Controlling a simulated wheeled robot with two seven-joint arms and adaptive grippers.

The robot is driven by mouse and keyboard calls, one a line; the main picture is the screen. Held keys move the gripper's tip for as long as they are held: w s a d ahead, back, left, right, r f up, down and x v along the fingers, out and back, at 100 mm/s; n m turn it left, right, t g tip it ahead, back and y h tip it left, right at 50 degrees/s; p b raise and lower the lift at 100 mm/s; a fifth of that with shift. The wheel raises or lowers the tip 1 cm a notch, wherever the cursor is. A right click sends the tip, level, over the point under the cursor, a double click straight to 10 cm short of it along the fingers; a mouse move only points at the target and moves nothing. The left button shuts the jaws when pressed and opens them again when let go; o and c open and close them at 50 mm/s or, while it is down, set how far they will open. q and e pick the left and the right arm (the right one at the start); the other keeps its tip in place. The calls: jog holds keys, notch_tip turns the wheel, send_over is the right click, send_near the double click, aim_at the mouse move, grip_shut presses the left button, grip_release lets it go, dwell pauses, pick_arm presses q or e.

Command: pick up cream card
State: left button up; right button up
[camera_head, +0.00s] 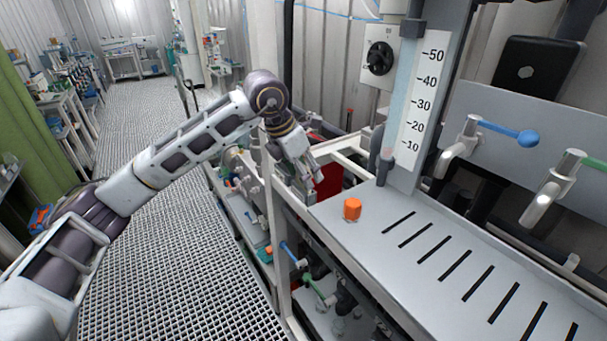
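I cannot make out a cream card in this view. My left gripper (312,190) reaches in from the left and points down beside the left end of the grey slotted bench top (365,240). Its fingers are small and partly overlap the frame behind them, so I cannot tell whether they are open or shut or hold anything. My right gripper is not in view.
An orange knob (352,209) stands on the bench near the gripper. Several dark slots (432,250) run across the bench, with no cards visible in them. A scale column (415,100) rises behind. A red panel (328,183) is behind the gripper. Blue (528,138) and green handles are at right.

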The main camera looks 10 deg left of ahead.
pick_arm(q)
jog(key=shift+r+b, duration=0.65)
jog(key=shift+r, duration=4.05)
